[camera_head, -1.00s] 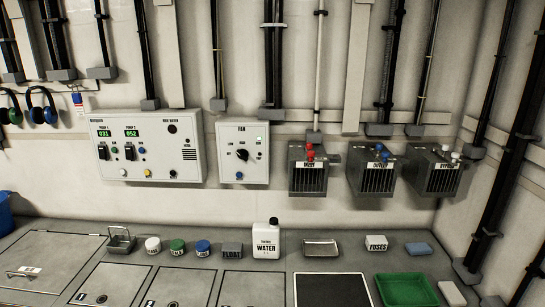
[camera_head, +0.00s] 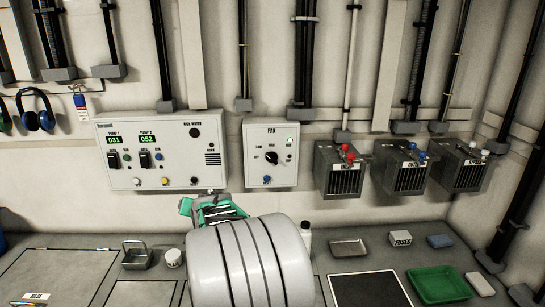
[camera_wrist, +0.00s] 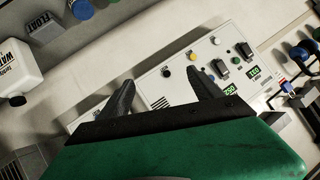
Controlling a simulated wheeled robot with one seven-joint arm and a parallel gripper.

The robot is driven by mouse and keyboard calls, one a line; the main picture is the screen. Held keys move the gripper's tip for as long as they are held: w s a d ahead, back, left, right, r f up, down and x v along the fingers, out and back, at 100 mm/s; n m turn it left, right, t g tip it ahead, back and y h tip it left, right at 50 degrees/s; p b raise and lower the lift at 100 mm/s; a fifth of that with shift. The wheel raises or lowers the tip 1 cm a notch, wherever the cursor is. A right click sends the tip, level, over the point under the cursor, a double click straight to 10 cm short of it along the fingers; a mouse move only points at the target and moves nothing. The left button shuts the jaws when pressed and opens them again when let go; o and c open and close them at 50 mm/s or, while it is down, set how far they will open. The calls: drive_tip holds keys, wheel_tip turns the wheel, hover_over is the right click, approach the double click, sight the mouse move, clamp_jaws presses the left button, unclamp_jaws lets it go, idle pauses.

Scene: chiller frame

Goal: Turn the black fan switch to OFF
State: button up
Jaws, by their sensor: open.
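The black fan switch (camera_head: 271,157) is a round knob on the white box marked FAN (camera_head: 270,180) on the wall. My gripper (camera_head: 215,212), with green parts, is in front of the wall, below and left of the fan box, apart from the switch. In the wrist view my gripper's two dark fingers (camera_wrist: 162,84) are spread with nothing between them. They point toward the pump panel. I cannot make out the fan switch in that view.
The pump panel (camera_head: 118,180), with displays and switches, is left of the fan box. Grey vent boxes with red (camera_head: 340,182), blue (camera_head: 405,180) and white handles are to its right. My arm hides part of the counter and the water bottle (camera_head: 306,235).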

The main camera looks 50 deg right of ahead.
drive_tip(key=s+d+r+m+h, duration=0.1)
drive_tip(key=d+m+h, duration=0.25)
drive_tip(key=d, duration=1.05)
drive_tip(key=m+t+h+p, duration=0.1)
drive_tip(key=m+h+p, duration=0.1)
drive_tip(key=m+h, duration=0.3)
approach(272, 160)
drive_tip(key=x, duration=0.2)
drive_tip(key=shift+n+y, duration=0.25)
drive_tip(key=p+x, duration=0.1)
drive_tip(key=x, duration=0.6)
drive_tip(key=shift+d+r+p, duration=0.1)
drive_tip(key=shift+r+p, duration=0.1)
drive_tip(key=shift+p, duration=0.2)
drive_tip(key=c, duration=1.4)
